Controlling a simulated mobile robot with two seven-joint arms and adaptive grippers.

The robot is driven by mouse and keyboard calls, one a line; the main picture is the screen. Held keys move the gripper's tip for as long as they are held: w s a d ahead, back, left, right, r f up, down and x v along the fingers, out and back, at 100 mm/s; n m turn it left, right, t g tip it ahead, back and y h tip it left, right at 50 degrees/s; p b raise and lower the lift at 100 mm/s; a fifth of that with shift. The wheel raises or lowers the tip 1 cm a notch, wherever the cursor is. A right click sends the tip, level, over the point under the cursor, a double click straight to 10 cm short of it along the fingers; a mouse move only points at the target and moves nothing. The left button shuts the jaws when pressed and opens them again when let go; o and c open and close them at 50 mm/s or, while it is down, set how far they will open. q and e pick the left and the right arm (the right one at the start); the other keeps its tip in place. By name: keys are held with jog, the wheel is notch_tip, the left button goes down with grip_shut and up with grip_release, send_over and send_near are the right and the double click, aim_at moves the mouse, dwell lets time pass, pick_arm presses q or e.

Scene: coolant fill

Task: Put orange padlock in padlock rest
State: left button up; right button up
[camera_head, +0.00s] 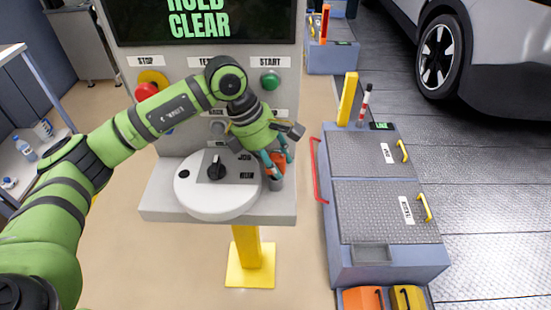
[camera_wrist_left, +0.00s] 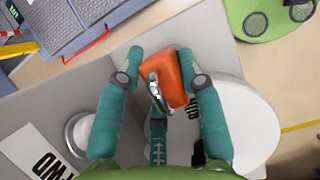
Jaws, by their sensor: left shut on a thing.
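The orange padlock (camera_head: 277,160) is between the fingers of my left gripper (camera_head: 276,158), over the right front part of the grey console shelf. In the left wrist view the padlock (camera_wrist_left: 183,78) sits between the two teal fingertips (camera_wrist_left: 165,62), its metal shackle toward the camera. My left gripper is shut on it. A small grey holder (camera_head: 276,184), which looks like the padlock rest, shows just below the padlock in the head view. I cannot tell whether the padlock touches it. My right gripper is not in view.
A white round plate with a black rotary knob (camera_head: 215,168) lies just left of the gripper. The console carries a red stop button (camera_head: 146,91) and a green start button (camera_head: 270,81). A grey-blue cabinet (camera_head: 385,262) with a red rail (camera_head: 319,170) stands to the right.

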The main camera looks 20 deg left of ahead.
pick_arm(q)
jog(key=shift+f+b, duration=0.5)
jog(key=o, duration=0.9)
jog(key=shift+r, duration=0.1)
jog(key=shift+r+p, duration=0.6)
jog(key=shift+p, duration=0.15)
jog(key=shift+a+r, duration=0.1)
jog(key=shift+r, duration=0.2)
jog(key=b+v, duration=0.3)
jog(key=v, duration=0.8)
